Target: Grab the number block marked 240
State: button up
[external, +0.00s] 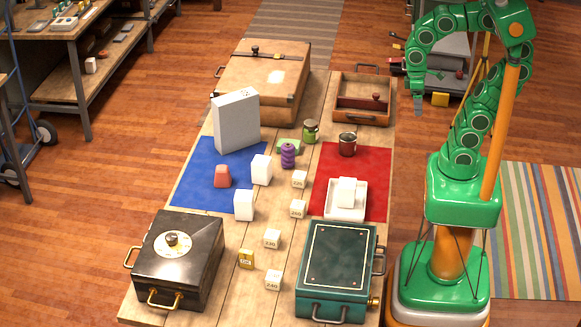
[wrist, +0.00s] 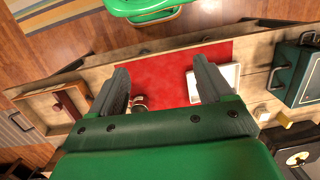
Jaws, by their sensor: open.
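The number block marked 240 (external: 273,281) is a small cream cube standing on the wooden table, near its front edge, left of the green case. Similar number blocks stand in a loose line behind it: one reading about 230 (external: 272,240), one about 260 (external: 297,209), and one with unclear digits (external: 299,180). My gripper (external: 418,105) is raised beyond the table's right side, far from the 240 block. In the wrist view my gripper (wrist: 160,70) has its two fingers apart with nothing between them. The 240 block cannot be made out there.
A green case (external: 336,270) stands right of the 240 block, and a black safe box (external: 178,265) stands to its left. A yellow tag (external: 246,259) is close beside it. A white tray (external: 345,212) and mug (external: 347,145) are on the red mat (external: 375,185).

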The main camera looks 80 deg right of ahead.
jog(key=w+a+r+m+y, duration=0.1)
jog(key=w+a+m+y, duration=0.3)
jog(key=w+a, duration=0.85)
jog(key=w+a+r+m+t+y, duration=0.1)
jog(key=w+a+m+y, duration=0.25)
jog(key=w+a, duration=0.9)
jog(key=w+a+r+m+y, duration=0.25)
jog(key=w+a+m, duration=0.35)
jog(key=a, duration=1.2)
jog(key=w+a+f+m+t+y, duration=0.25)
jog(key=w+a+f+m, duration=0.3)
jog(key=w+a, duration=0.5)
send_near(272, 285)
jog(key=shift+w+a+f+g, duration=0.1)
jog(key=shift+w+a+g, duration=0.1)
jog(key=shift+a, duration=0.3)
jog(key=shift+w+a+f+g, duration=0.1)
jog(key=shift+w+a, duration=0.1)
jog(key=shift+a, duration=0.3)
jog(key=shift+a+f, duration=0.3)
jog(key=shift+x, duration=1)
jog(key=x, duration=0.4)
jog(key=shift+s+d+f, duration=0.1)
jog(key=shift+s+f, duration=0.1)
jog(key=shift+w+a+y, duration=0.1)
jog(key=shift+a+y, duration=0.15)
jog(key=shift+a, duration=0.3)
